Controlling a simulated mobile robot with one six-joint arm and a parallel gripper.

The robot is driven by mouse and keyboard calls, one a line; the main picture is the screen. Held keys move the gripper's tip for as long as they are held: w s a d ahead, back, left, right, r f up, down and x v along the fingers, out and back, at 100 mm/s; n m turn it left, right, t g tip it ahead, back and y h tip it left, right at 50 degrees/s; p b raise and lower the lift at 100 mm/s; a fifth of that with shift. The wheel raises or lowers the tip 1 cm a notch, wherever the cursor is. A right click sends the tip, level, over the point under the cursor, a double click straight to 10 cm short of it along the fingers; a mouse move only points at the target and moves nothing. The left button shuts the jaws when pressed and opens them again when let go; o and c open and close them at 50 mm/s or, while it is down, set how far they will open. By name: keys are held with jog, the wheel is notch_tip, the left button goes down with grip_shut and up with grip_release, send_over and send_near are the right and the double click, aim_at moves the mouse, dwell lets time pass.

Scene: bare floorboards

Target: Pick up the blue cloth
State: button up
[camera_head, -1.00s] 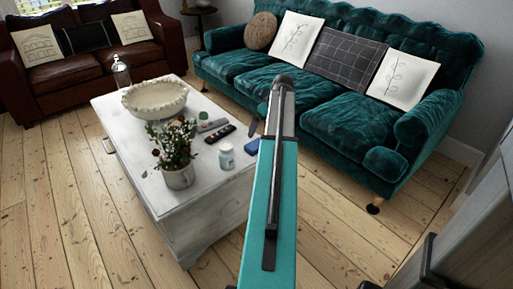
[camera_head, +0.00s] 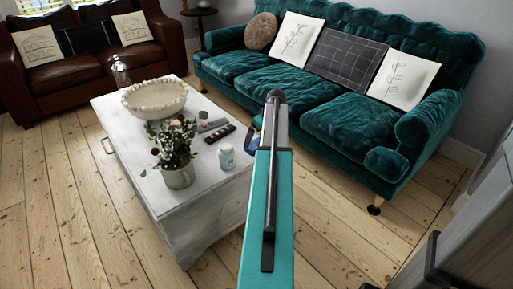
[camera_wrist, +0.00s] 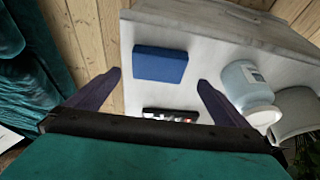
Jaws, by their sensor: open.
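The blue cloth (camera_wrist: 160,65) is a small, flat, box-like blue piece on the white table (camera_wrist: 190,17). In the wrist view it lies ahead of and between the two fingers of my open gripper (camera_wrist: 159,79). Nothing is held, and no contact shows. In the head view a sliver of the blue cloth (camera_head: 250,137) shows at the right edge of the table (camera_head: 213,206). My arm hides the rest of it and most of the gripper there.
A white jar (camera_head: 226,156), a dark remote (camera_head: 219,134), a potted plant (camera_head: 177,163) and a cream bowl (camera_head: 153,98) share the tabletop. A teal sofa (camera_head: 355,125) stands to the right. Bare floorboards (camera_head: 90,215) lie left of the table.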

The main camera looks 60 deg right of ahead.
aim_at(256, 144)
jog(key=shift+b+x, duration=0.7)
jog(key=shift+x, duration=1.9)
jog(key=shift+s+d, duration=0.1)
jog(key=c, duration=1)
